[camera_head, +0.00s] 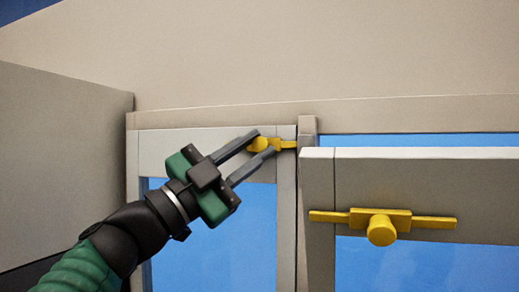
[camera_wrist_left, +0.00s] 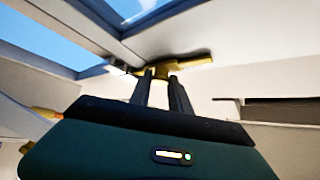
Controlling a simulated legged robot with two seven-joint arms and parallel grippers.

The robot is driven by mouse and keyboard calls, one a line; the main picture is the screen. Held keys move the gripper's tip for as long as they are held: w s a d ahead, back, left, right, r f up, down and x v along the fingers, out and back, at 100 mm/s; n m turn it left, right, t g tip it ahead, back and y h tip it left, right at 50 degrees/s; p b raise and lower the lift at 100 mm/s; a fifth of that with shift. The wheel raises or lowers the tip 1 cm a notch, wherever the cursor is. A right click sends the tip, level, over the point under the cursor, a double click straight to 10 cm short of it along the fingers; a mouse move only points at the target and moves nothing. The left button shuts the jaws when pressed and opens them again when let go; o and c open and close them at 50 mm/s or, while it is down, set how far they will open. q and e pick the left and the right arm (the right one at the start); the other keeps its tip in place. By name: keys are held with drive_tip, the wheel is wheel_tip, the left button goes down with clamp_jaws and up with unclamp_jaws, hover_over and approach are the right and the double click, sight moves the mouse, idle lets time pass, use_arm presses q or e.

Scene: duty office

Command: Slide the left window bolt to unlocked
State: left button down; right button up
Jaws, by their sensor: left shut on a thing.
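The left window bolt (camera_head: 288,144) is a small yellow bar with a round knob. It sits on the top rail of the left window (camera_head: 160,145), near that window's right side. My left gripper (camera_head: 263,143) reaches up from the lower left and is shut on the knob, with one finger above and one below it. The bar extends right of the fingers towards the centre post. In the left wrist view the yellow bolt (camera_wrist_left: 190,69) shows at the fingertips (camera_wrist_left: 160,74), partly hidden by them. My right gripper is not in view.
A second yellow bolt (camera_head: 381,222) with a round knob is on the right window's top rail (camera_head: 430,170), which stands out nearer to me. A centre post (camera_head: 308,200) separates the windows. A grey panel (camera_head: 60,170) is at the left.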

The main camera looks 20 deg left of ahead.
use_arm(q)
drive_tip(key=a, duration=0.3)
drive_tip(key=shift+w+f, duration=0.15)
drive_tip(key=c, duration=1.3)
unclamp_jaws()
drive_tip(key=shift+c, duration=0.2)
drive_tip(key=shift+o, duration=0.7)
drive_tip(key=shift+w+a, duration=0.15)
drive_tip(key=shift+w, duration=0.05)
drive_tip(key=b+v, duration=0.9)
drive_tip(key=v, duration=0.8)
drive_tip(key=shift+w, duration=0.1)
